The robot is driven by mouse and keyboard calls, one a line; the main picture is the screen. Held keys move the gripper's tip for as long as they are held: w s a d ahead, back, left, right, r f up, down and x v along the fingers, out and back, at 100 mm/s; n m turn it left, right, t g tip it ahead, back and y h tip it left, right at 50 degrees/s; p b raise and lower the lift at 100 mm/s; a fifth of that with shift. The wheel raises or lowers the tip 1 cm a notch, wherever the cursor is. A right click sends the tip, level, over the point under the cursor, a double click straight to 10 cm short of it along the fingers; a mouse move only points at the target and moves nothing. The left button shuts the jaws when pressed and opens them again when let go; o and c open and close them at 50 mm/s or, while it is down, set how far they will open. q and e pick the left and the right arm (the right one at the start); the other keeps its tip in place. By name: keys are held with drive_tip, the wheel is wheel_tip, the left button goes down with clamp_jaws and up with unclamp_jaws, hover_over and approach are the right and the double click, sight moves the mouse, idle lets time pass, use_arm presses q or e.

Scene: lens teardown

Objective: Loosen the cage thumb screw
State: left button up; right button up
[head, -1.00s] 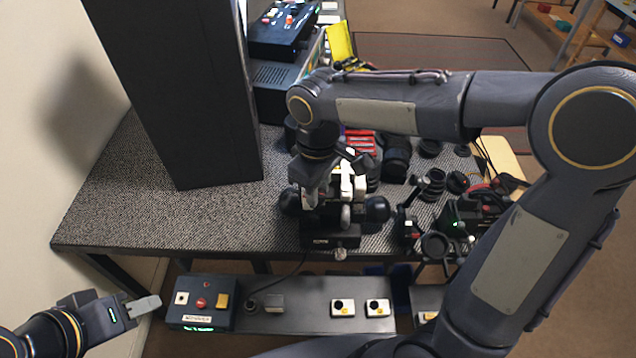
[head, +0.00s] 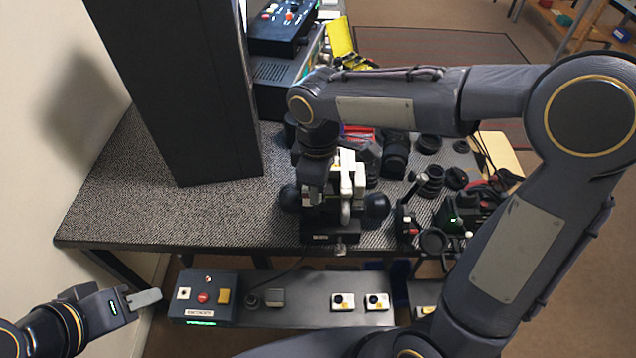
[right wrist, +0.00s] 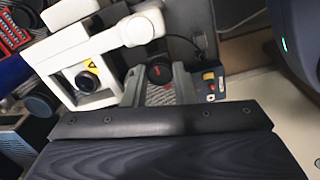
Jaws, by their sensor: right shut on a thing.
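In the right wrist view, a dark round knob with a red mark, apparently the cage thumb screw (right wrist: 160,73), sits between the grey fingers of my right gripper (right wrist: 160,88). The gripper is shut on it. A white cage-like body (right wrist: 92,78) with a square opening and yellow warning label is beside it. In the head view, my right gripper (head: 311,198) points down at the left side of the black and white fixture (head: 347,182); the screw is hidden there. My left gripper (head: 143,299) is empty at lower left; its fingers overlap, so its opening is unclear.
A tall black column (head: 185,90) stands left on the grey bench (head: 120,210). Lens parts (head: 430,180) crowd the bench right of the fixture. A control box (head: 205,297) with buttons is on the lower shelf. The bench's left front is clear.

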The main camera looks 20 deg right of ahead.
drive_tip(key=o, duration=0.7)
drive_tip(key=shift+r, duration=0.1)
wheel_tip(320, 180, up, 8)
drive_tip(key=shift+f, duration=0.1)
idle(0.3)
drive_tip(key=s+d+f+m+t+y, duration=0.2)
drive_tip(key=s+d+m, duration=0.2)
drive_tip(key=s+m, duration=0.3)
drive_tip(key=s+d+f+m+t+y, duration=0.1)
drive_tip(key=s+d+f+m+t, duration=0.2)
drive_tip(key=s, duration=0.6)
drive_tip(key=d+m, duration=0.2)
drive_tip(key=m, duration=0.1)
drive_tip(key=shift+s+m+t+y, duration=0.15)
drive_tip(key=shift+m+t+y, duration=0.15)
drive_tip(key=shift+m+y, duration=0.1)
